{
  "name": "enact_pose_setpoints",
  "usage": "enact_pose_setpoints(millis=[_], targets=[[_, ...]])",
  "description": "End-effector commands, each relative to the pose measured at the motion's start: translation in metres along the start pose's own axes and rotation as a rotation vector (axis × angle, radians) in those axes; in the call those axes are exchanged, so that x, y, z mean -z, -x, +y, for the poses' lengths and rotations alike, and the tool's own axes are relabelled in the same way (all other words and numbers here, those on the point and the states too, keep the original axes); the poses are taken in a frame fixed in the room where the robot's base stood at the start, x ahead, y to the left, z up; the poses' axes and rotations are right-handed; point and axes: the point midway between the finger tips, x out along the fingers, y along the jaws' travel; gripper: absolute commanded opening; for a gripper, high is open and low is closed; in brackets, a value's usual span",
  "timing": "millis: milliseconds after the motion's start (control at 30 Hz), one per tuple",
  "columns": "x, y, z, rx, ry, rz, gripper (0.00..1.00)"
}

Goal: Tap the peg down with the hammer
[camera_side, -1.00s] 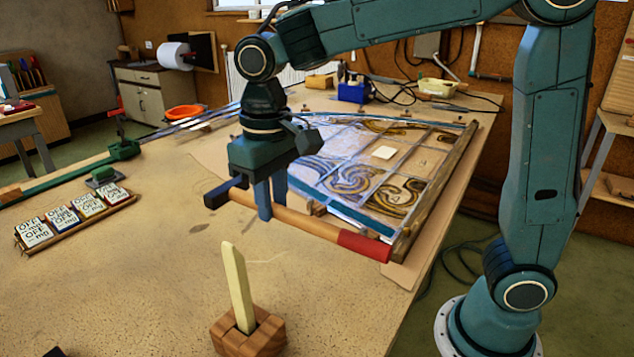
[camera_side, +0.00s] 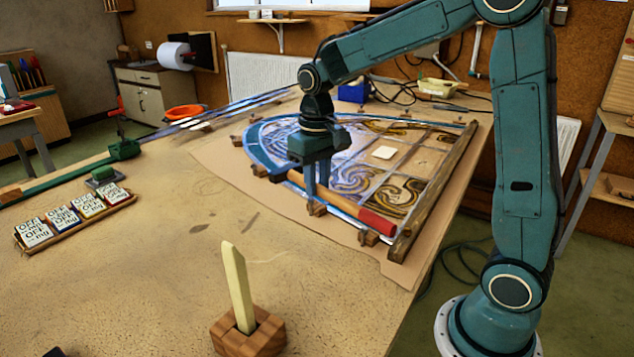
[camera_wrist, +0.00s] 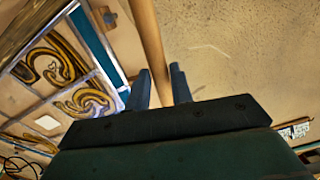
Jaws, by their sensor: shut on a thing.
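My gripper (camera_side: 316,186) is shut on the wooden handle of the hammer (camera_side: 345,203), near its dark head (camera_side: 278,176). The red grip end points right and toward the camera. In the wrist view, the handle (camera_wrist: 147,35) runs between my two fingers (camera_wrist: 160,90). The hammer appears above the near edge of the leaded panel (camera_side: 400,158). Small brown wooden pieces stand along that edge, one below the handle (camera_side: 317,208) and one near the red grip (camera_side: 369,238). I cannot tell which is the peg. The hammer's head is out of the wrist view.
A pale upright stick (camera_side: 238,285) stands in a wooden block (camera_side: 262,338) at the front. A rack of lettered tiles (camera_side: 80,212) lies at left. A dark wooden bar (camera_side: 440,185) borders the panel at right. The tabletop between is clear.

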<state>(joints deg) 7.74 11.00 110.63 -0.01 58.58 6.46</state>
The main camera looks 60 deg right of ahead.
Motion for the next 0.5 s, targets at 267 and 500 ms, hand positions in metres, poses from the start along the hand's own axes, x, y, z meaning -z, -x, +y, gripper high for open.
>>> enact_pose_setpoints(millis=[267, 500], targets=[[0.005, -0.016, 0.05, 0.001, -0.074, 0.0, 0.0], [0.005, -0.02, 0.062, 0.001, -0.091, 0.001, 0.0]])
